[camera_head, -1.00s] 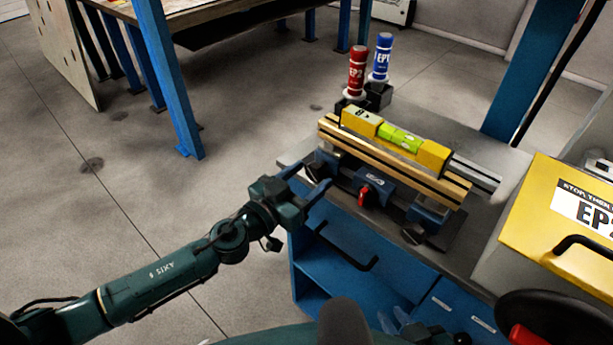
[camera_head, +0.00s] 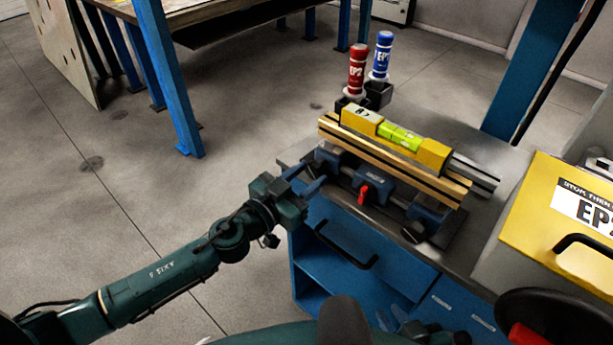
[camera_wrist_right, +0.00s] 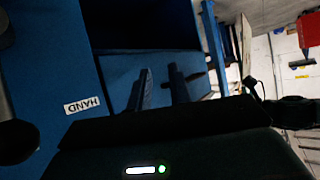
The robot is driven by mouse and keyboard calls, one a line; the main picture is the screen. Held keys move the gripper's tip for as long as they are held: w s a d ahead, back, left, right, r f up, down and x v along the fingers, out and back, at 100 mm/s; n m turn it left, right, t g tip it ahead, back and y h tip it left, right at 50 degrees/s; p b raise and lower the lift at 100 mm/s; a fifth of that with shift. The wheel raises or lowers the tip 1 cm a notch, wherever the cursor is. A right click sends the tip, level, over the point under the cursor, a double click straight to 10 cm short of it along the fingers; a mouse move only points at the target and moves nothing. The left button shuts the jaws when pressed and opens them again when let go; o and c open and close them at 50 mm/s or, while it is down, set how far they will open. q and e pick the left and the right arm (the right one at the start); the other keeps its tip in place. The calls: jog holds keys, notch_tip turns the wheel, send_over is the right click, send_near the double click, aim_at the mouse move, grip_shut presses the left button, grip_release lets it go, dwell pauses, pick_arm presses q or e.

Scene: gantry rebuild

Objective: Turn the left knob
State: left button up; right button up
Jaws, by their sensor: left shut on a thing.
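A blue clamp fixture (camera_head: 375,185) with a red lever (camera_head: 363,195) stands on the grey bench top and carries a yellow spirit level (camera_head: 395,136) on wooden strips. The left knob is at the fixture's left end, small, dark and mostly hidden by my fingers. My left gripper (camera_head: 312,178) is shut on it, reaching in from the left. A dark right knob (camera_head: 413,232) sits at the fixture's front right, untouched. My right gripper (camera_head: 393,321) is low in front of the blue cabinet; in the right wrist view its two fingers (camera_wrist_right: 160,88) are apart with nothing between them.
A red bottle (camera_head: 356,72) and a blue bottle (camera_head: 381,57) stand behind the fixture. A yellow box (camera_head: 570,215) with a black handle is at the right. The blue cabinet (camera_head: 325,262) lies below the bench edge.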

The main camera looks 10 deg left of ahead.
pick_arm(q)
jog(key=shift+m, duration=1.5)
jog(key=o, duration=1)
